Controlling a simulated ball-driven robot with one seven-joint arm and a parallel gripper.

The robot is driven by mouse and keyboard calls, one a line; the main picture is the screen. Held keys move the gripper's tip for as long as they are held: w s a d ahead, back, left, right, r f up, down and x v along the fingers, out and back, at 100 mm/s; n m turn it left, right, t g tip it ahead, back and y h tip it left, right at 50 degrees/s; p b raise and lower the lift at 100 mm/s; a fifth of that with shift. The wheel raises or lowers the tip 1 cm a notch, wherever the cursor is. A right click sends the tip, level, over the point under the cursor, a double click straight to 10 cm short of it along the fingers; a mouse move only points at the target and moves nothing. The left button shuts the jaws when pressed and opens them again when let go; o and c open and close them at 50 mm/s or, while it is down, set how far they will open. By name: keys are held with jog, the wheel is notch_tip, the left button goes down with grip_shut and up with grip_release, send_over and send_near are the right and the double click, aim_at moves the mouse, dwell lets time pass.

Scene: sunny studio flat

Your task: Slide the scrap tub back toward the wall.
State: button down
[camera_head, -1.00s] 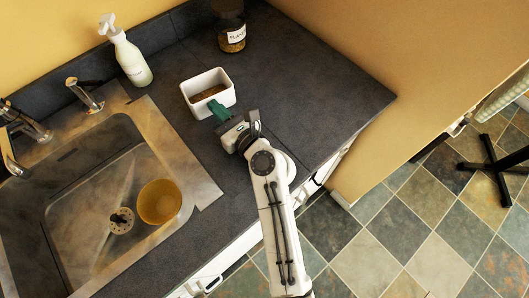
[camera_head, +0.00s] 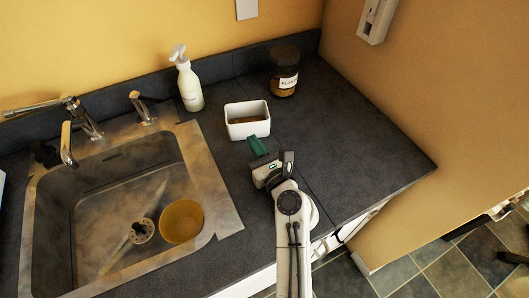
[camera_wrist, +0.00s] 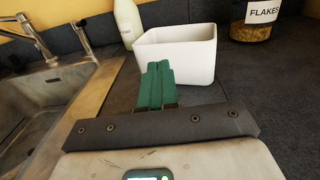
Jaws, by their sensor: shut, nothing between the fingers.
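The scrap tub (camera_head: 247,127) is a white rectangular open box with brown scraps inside. It stands upright on the dark counter, right of the sink. In the wrist view the tub (camera_wrist: 180,55) is just ahead of my fingers, its near side facing me. My gripper (camera_head: 257,146) is at the tub's near side with its green fingers shut together and nothing between them. In the wrist view the gripper (camera_wrist: 158,84) shows its fingertips overlapping the tub's near left part. I cannot tell whether they touch it.
A white spray bottle (camera_head: 189,88) stands behind and left of the tub, near the wall. A dark-lidded flakes jar (camera_head: 284,75) stands behind and right. The sink (camera_head: 75,215) with a yellow bowl (camera_head: 182,221) is to the left. Bare counter (camera_head: 350,140) lies to the right.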

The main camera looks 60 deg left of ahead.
jog(key=d, duration=1)
jog(key=shift+s+d, duration=0.2)
jog(key=shift+d, duration=0.15)
